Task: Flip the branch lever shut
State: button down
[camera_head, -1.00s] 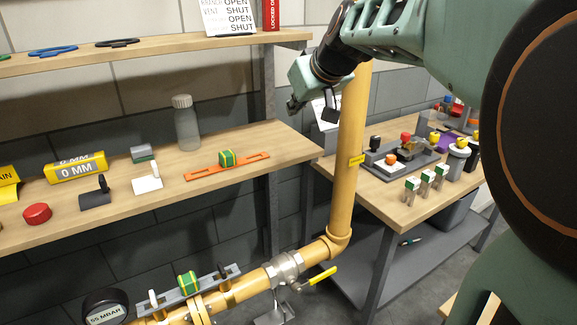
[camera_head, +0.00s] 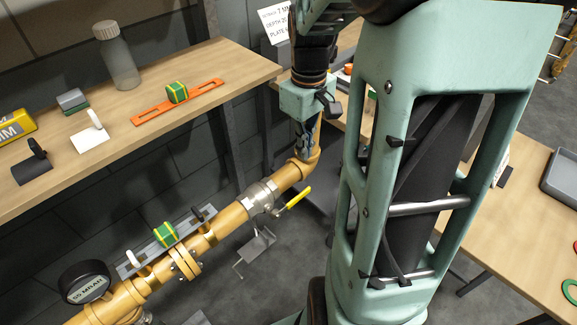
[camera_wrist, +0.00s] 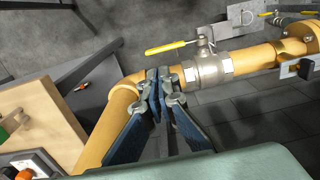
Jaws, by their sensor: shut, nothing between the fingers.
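A silver valve (camera_head: 262,196) sits in the yellow pipe close to its elbow. Its yellow lever (camera_head: 298,197) sticks out toward the elbow side. In the wrist view the lever (camera_wrist: 168,47) runs roughly along the pipe, with the valve body (camera_wrist: 208,69) at its right end. My gripper (camera_head: 305,148) hangs fingers down by the pipe elbow. In the wrist view its closed fingertips (camera_wrist: 166,76) are empty and appear just left of the valve, over the elbow end of the pipe. They look apart from the lever; the exact height gap cannot be told.
Another yellow lever (camera_wrist: 275,14) shows at the wrist view's upper right. A gauge (camera_head: 86,282) and a grey bracket with a green-yellow block (camera_head: 165,234) lie along the pipe. A wooden bench (camera_head: 60,175) stands left. Floor below the pipe is mostly clear.

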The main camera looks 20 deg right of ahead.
aim_at(302, 193)
notch_tip(302, 193, down, 14)
jog(key=shift+b, duration=0.75)
dwell(0.4)
jog(key=shift+d+f+y, duration=0.15)
jog(key=shift+f+y, duration=0.1)
jog(key=shift+y, duration=0.15)
